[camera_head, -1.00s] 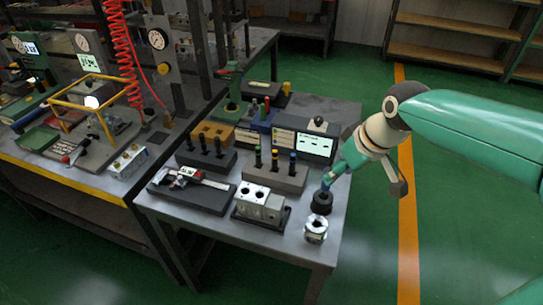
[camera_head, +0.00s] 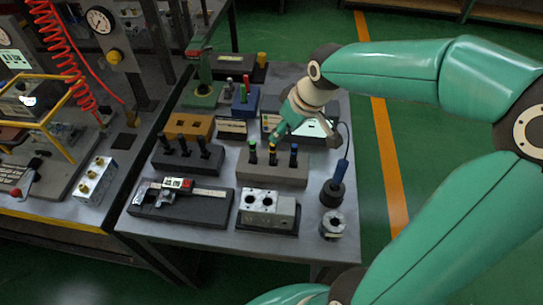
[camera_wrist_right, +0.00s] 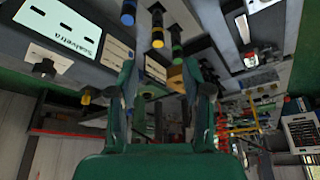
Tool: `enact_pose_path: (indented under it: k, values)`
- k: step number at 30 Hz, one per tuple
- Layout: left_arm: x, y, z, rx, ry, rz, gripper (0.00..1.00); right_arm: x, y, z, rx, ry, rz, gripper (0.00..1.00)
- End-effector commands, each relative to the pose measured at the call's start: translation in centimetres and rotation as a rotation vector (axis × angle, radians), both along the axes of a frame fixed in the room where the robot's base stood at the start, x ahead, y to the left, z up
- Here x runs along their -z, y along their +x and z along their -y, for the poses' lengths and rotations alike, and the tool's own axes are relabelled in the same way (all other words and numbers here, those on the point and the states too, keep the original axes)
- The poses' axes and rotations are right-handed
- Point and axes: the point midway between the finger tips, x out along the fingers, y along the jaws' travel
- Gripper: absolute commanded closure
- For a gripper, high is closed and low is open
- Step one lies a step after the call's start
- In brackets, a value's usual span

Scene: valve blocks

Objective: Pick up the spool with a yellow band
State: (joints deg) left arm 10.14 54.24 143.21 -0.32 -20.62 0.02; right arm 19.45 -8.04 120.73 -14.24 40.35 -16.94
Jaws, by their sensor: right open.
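The spool with a yellow band (camera_head: 272,155) stands upright in a grey block, between a green-banded spool (camera_head: 252,152) and a blue-banded spool (camera_head: 293,156). My right gripper (camera_head: 276,138) is just above and behind these spools in the head view, close to the yellow and green ones. In the right wrist view the yellow-banded spool (camera_wrist_right: 157,27) shows beyond the fingertips, between the blue-banded and green-banded spools. The right gripper (camera_wrist_right: 160,80) is open, with nothing between its fingers. My left gripper is not in view.
A blue-handled tool in a black round base (camera_head: 332,192) and a metal ring part (camera_head: 333,222) stand at the table's right edge. A silver valve block (camera_head: 268,207), a caliper on a dark block (camera_head: 180,203) and a dark spool rack (camera_head: 188,157) are nearby.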

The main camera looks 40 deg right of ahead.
Motion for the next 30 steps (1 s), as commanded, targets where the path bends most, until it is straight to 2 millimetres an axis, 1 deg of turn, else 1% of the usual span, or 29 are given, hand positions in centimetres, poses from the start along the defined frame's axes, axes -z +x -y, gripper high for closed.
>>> enact_pose_path:
  k: [1,3,6,9,14,20,21,24,30]
  values:
    - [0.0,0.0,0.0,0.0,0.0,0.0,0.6,1.2,0.3,0.1,0.004,0.001,-0.006,0.5]
    - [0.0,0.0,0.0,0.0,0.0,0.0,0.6,2.5,0.7,0.1,0.006,0.002,-0.006,0.5]
    - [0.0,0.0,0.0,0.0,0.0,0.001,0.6,3.8,1.3,0.2,0.009,0.001,-0.004,0.5]
    - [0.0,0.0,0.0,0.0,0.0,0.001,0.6,4.6,1.6,0.3,0.009,0.001,-0.002,0.5]
    - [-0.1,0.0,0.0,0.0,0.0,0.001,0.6,5.3,1.9,0.3,0.009,0.001,-0.001,0.5]
    - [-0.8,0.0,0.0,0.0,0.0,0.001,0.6,7.6,3.1,0.3,0.009,0.002,-0.005,0.5]
    - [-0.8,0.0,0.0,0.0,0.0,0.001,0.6,8.2,3.3,0.3,0.009,0.002,-0.004,0.5]
    - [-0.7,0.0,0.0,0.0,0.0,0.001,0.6,9.2,3.7,0.3,0.01,0.002,-0.002,0.5]
    - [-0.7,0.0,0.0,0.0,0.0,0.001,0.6,9.6,3.9,0.4,0.01,0.001,0.001,0.5]
